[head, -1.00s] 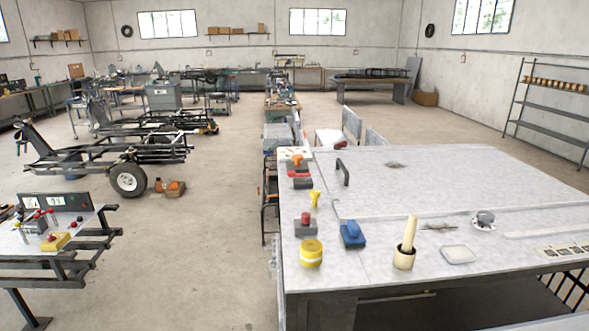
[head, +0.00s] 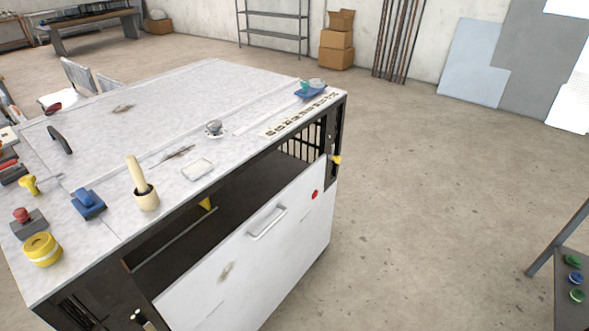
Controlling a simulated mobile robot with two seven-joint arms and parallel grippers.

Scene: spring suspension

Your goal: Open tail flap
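The workbench-like unit has a grey top (head: 130,100) and a white front flap (head: 255,250). The flap carries a light bar handle (head: 267,223) near its upper edge and a red round spot (head: 314,194) to the right of it. Above the flap's upper edge a dark opening shows the inside of the unit. A yellow piece (head: 337,159) sits at the right corner post, near the flap's upper right end. Another light and yellow piece (head: 143,319) is at the lower left end. Neither of my grippers is in view.
On the top stand a yellow roll (head: 42,249), a blue block (head: 88,204), a cup with a wooden handle (head: 146,197), a small tray (head: 197,169) and a black handle (head: 60,139). Open floor (head: 430,190) lies right of the unit. A dark stand (head: 573,280) is at the right edge.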

